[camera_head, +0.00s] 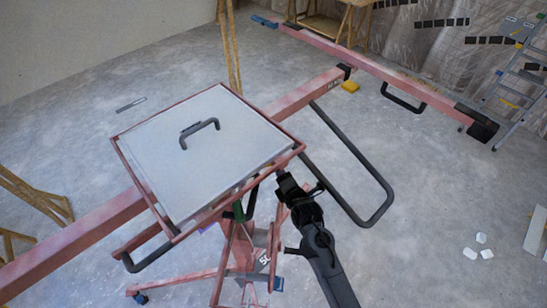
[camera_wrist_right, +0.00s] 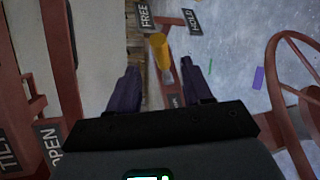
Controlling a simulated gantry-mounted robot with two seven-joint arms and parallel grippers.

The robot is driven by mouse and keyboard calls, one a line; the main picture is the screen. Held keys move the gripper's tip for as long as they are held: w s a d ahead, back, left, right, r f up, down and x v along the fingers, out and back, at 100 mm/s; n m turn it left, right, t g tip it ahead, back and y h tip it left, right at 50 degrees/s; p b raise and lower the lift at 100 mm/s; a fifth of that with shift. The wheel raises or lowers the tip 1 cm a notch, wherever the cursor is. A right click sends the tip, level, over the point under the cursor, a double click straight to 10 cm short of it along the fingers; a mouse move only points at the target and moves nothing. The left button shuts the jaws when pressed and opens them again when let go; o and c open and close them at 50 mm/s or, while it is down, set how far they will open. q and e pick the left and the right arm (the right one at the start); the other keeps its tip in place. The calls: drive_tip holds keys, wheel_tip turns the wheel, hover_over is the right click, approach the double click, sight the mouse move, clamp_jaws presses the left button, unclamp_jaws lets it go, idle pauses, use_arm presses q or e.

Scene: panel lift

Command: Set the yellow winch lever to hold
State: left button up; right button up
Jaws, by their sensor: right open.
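The yellow winch lever (camera_wrist_right: 160,50) shows in the right wrist view, with its tip leaning more towards the FREE sign (camera_wrist_right: 146,17) than the HOLD sign (camera_wrist_right: 191,22). The HOLD sign lies to the right of the lever. My right gripper (camera_wrist_right: 160,68) is open, with one dark finger on each side of the lever in the picture. I cannot tell how far ahead of the fingers it is. In the head view my right gripper (camera_head: 285,182) is at the lift's near right side, under the panel edge, and the lever is hidden there. My left gripper is not in view.
The lift's red cradle carries a pale panel (camera_head: 200,150) with a dark handle (camera_head: 199,133). A red wheel (camera_wrist_right: 277,75) stands to the right in the wrist view; OPEN (camera_wrist_right: 47,146) and TILT (camera_wrist_right: 8,150) signs are at left. The concrete floor is mostly clear around the lift.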

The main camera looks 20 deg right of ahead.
drive_tip(key=x, duration=0.9)
drive_tip(key=shift+a, duration=0.15)
drive_tip(key=shift+w+f, duration=0.1)
drive_tip(key=shift+c, duration=0.2)
clamp_jaws()
